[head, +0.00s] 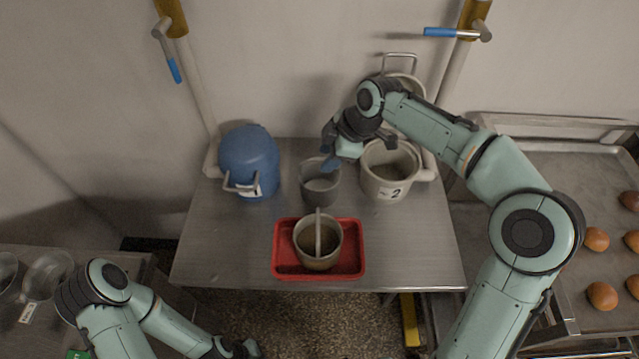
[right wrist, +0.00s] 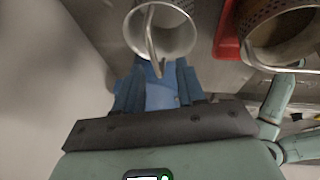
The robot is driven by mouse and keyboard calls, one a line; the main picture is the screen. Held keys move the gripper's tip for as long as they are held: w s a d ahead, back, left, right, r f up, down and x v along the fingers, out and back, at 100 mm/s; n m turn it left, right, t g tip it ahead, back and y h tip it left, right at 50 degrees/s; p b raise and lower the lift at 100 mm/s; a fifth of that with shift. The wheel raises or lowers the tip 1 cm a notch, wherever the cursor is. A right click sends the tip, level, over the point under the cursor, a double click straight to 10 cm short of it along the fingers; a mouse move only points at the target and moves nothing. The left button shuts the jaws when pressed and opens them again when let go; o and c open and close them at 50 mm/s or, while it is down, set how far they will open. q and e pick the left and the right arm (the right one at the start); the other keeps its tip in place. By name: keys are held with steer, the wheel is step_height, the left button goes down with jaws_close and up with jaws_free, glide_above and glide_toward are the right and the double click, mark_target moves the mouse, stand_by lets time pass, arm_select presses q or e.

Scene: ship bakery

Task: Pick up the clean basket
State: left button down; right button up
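A grey metal basket (head: 319,189) with a bar handle stands upright on the steel table, between the blue container and the white pot. It also shows in the right wrist view (right wrist: 186,42), its handle pointing toward my fingers. My right gripper (head: 330,160) is over its back rim; in the right wrist view the blue fingers (right wrist: 160,72) stand apart, with the handle's end between them. A second basket (head: 303,243) with a handle sits in a red tray (head: 284,271) at the front. My left gripper (head: 240,349) is low at the bottom edge; its fingers are unclear.
A blue lidded container (head: 249,160) stands on the left of the table (head: 220,255). A white pot (head: 389,187) marked 2 stands close on the right, under my right forearm. A rack with buns (head: 602,295) is at the far right. The table's front left is clear.

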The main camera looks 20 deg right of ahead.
mark_target(321, 162)
steer(key=x, duration=0.5)
steer(key=shift+w+d, duration=0.2)
steer(key=shift+w, duration=0.2)
steer(key=shift+s, duration=0.15)
jaws_close()
steer(key=shift+r, duration=0.2)
